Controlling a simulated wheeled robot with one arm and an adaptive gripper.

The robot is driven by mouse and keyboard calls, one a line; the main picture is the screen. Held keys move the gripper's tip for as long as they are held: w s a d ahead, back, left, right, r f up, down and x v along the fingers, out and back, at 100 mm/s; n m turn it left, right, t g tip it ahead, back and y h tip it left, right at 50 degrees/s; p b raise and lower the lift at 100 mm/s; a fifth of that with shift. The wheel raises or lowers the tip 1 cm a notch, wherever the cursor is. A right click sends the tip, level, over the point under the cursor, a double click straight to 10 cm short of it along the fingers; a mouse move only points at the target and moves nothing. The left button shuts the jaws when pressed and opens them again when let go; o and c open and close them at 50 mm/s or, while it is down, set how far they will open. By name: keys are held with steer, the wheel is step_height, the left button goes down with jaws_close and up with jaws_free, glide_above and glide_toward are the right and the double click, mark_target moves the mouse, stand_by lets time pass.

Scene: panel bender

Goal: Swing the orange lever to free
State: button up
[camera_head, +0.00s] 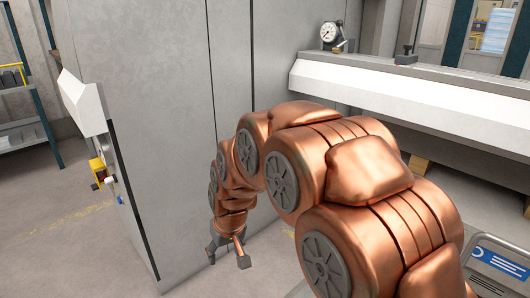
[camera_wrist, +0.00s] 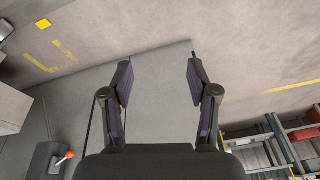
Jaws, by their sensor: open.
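The orange lever (camera_wrist: 66,157) shows at the lower left of the wrist view as a short pale stick with an orange tip. It stands out from a dark grey housing (camera_wrist: 45,158). My gripper (camera_wrist: 160,68) is open and empty, its two fingers wide apart. The lever lies off to the left of the fingers, apart from them. In the head view my gripper (camera_head: 229,252) hangs low in front of the grey cabinet (camera_head: 175,120). I cannot make out the lever there; my arm covers part of that area.
A yellow box (camera_head: 97,169) with small controls sits on the cabinet's left side. The white machine beam (camera_head: 400,90) with a gauge (camera_head: 330,34) runs to the right. A shelf rack (camera_head: 22,115) stands at far left. Floor left of the cabinet is clear.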

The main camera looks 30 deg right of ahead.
steer(key=w+d+f+m+t+h, duration=0.1)
steer(key=w+d+t, duration=0.3)
steer(key=w, duration=0.8)
steer(key=w+d+t+h, duration=0.15)
steer(key=w+d, duration=0.35)
steer(key=w, duration=0.6)
steer(key=w+d+f+m+t+h, duration=0.1)
steer(key=w+d+t, duration=0.35)
steer(key=w, duration=0.75)
steer(key=shift+w+d+f+m+t+h+b, duration=0.1)
steer(key=shift+w+d+m+t+h+b, duration=1.15)
steer(key=shift+d, duration=2.85)
steer(key=shift+w+d+f+m+t+h+b, duration=0.2)
steer(key=shift+w+d+h, duration=2.05)
steer(key=shift+d, duration=1.8)
steer(key=shift+w+d+f+m+t+h+b, duration=0.1)
steer(key=shift+w+d+m+t+h+b, duration=0.85)
steer(key=shift+d+h, duration=2.25)
steer(key=shift+w+d+r+n+y, duration=0.2)
steer(key=shift+w+d+y, duration=0.1)
steer(key=shift+d+y, duration=0.25)
steer(key=shift+w+d+r+n+y, duration=0.15)
steer(key=shift+w+d+y, duration=0.1)
steer(key=shift+d+y, duration=0.25)
steer(key=shift+d, duration=0.1)
